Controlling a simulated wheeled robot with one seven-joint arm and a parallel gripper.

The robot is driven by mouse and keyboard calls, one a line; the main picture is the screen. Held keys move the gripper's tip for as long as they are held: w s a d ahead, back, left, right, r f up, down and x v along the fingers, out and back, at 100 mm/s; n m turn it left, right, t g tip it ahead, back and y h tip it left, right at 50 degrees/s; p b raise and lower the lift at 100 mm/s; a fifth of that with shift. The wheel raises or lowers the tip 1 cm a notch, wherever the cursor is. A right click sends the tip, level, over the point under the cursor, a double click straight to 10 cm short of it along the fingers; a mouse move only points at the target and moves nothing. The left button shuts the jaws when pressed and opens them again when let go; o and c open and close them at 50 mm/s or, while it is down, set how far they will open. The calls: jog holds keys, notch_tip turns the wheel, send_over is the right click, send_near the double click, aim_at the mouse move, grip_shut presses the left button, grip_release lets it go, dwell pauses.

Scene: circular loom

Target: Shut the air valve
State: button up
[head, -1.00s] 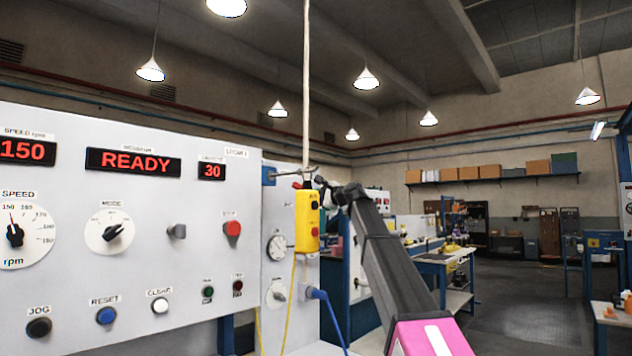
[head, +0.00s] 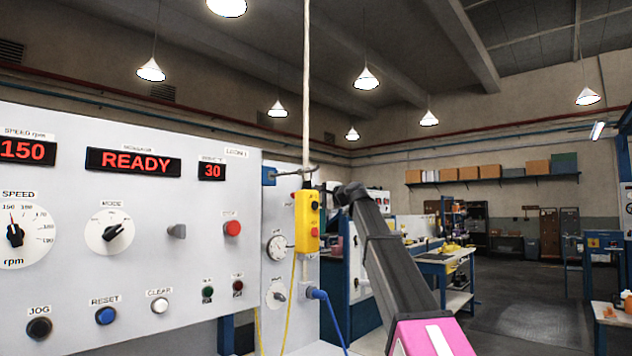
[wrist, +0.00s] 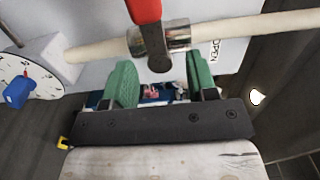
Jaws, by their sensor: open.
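In the wrist view, the air valve (wrist: 174,38) is a metal body on a pale pipe, with a red-handled lever (wrist: 146,10). The lever crosses the pipe, with its red end toward the top of the picture. In the head view, the gripper end is largely hidden around the yellow pendant, and the valve is not clear.
The yellow pendant (head: 307,222) hangs by a cable close to my arm. The control panel (head: 190,268) with READY display fills the left. A dial (wrist: 22,78) lies left of the pipe in the wrist view. A workbench (head: 437,266) stands at right, with open floor beyond.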

jog(key=v, duration=0.6)
jog(key=shift+s, duration=0.15)
jog(key=shift+d, duration=0.15)
jog(key=shift+c, duration=0.3)
dwell(0.8)
